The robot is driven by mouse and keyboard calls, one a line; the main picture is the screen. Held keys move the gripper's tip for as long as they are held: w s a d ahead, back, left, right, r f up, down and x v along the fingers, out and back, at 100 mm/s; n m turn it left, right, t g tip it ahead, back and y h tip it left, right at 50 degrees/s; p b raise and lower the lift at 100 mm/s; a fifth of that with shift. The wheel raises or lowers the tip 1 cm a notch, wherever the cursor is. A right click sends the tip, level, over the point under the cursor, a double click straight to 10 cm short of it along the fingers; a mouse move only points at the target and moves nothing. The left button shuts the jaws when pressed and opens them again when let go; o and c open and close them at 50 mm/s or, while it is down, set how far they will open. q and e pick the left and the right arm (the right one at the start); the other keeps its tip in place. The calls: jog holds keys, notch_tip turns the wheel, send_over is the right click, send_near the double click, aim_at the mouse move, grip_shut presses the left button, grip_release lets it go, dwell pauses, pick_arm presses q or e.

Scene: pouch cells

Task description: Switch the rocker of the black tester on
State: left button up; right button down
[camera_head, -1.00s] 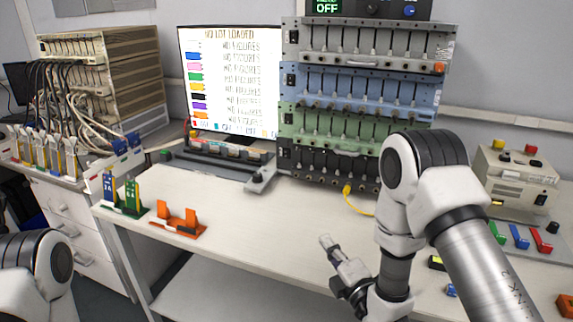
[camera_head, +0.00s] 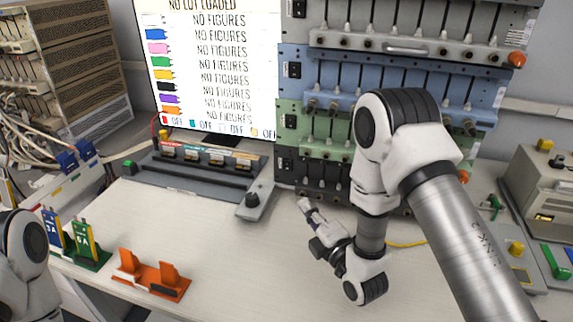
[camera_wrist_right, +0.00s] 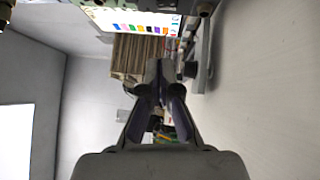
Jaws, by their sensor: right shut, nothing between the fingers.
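The black tester (camera_head: 313,178) is the lowest unit in the rack stack, under the green tester (camera_head: 318,132). Its rocker (camera_head: 286,165) is a small dark switch at its left end; I cannot tell its position. My right gripper (camera_head: 306,204) is shut and empty, in front of the black tester and a little right of and below the rocker, apart from it. My right arm hides the tester's middle and right. In the right wrist view the gripper's closed fingers (camera_wrist_right: 159,68) point away with nothing between them. Only part of my left arm shows; its gripper is out of view.
The blue tester (camera_head: 385,84) and a grey one sit above. A grey block with a black knob (camera_head: 252,202) stands left of my right gripper. The monitor (camera_head: 210,70) is at the back. An orange stand (camera_head: 152,278) lies front left. The table between is clear.

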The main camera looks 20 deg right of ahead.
jog(key=p, duration=0.1)
send_near(287, 166)
jog(key=w+a+r, duration=0.1)
jog(key=w+a, duration=0.2)
jog(key=a, duration=0.1)
jog(key=w, duration=0.1)
jog(key=w+d, duration=0.2)
jog(key=shift+w+r, duration=0.2)
jog(key=shift+r, duration=0.1)
jog(key=shift+w+a, duration=0.1)
jog(key=shift+p, duration=0.3)
